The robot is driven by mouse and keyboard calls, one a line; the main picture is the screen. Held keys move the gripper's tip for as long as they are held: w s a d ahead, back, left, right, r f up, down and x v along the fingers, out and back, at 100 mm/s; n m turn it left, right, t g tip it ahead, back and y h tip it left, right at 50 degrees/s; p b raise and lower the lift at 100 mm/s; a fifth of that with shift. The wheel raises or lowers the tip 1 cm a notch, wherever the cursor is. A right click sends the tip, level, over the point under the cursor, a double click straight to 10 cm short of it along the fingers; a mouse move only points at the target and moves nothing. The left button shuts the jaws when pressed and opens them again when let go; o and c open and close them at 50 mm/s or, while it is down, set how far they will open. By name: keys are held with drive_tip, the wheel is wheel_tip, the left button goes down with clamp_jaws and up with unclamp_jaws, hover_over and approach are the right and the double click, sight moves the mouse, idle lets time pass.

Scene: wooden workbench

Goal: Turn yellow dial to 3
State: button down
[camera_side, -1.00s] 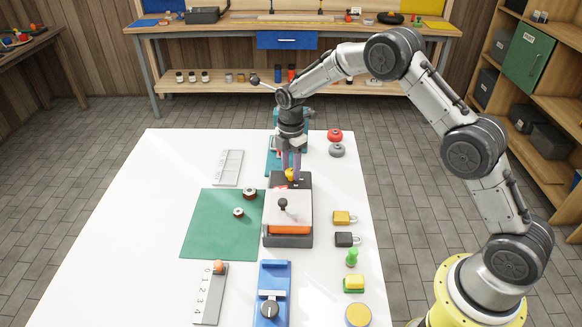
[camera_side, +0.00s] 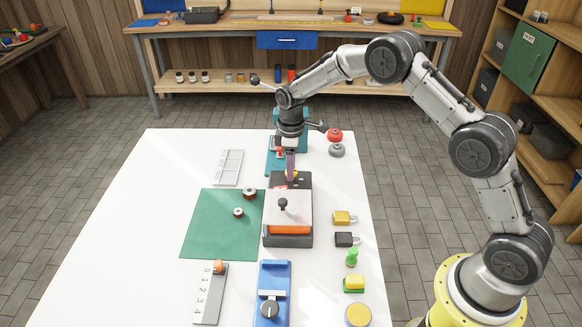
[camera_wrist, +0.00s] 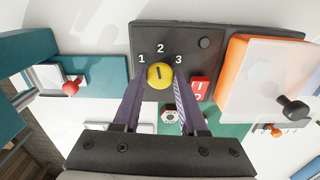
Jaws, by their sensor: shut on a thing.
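The yellow dial (camera_wrist: 160,77) sits on a dark panel (camera_wrist: 146,38) with white numbers 1, 2 and 3 around it. Its dark mark points up in the wrist view, roughly toward the 2. My gripper (camera_wrist: 158,84) has its two purple fingers on either side of the dial, shut on it. In the side view, my gripper (camera_side: 291,168) points down at the far end of the dark box, and its fingers mostly hide the dial (camera_side: 291,175).
A red switch (camera_wrist: 200,88) and a dark round button (camera_wrist: 204,43) are on the same panel. An orange block with a clear cover (camera_wrist: 234,75) and black knob (camera_wrist: 293,107) is beside it. A teal fixture (camera_wrist: 98,78) stands on the other side.

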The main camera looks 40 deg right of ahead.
drive_tip(key=m, duration=1.4)
drive_tip(key=shift+r, duration=0.1)
idle(0.4)
drive_tip(key=shift+c, duration=2.2)
unclamp_jaws()
wheel_tip(320, 180, up, 14)
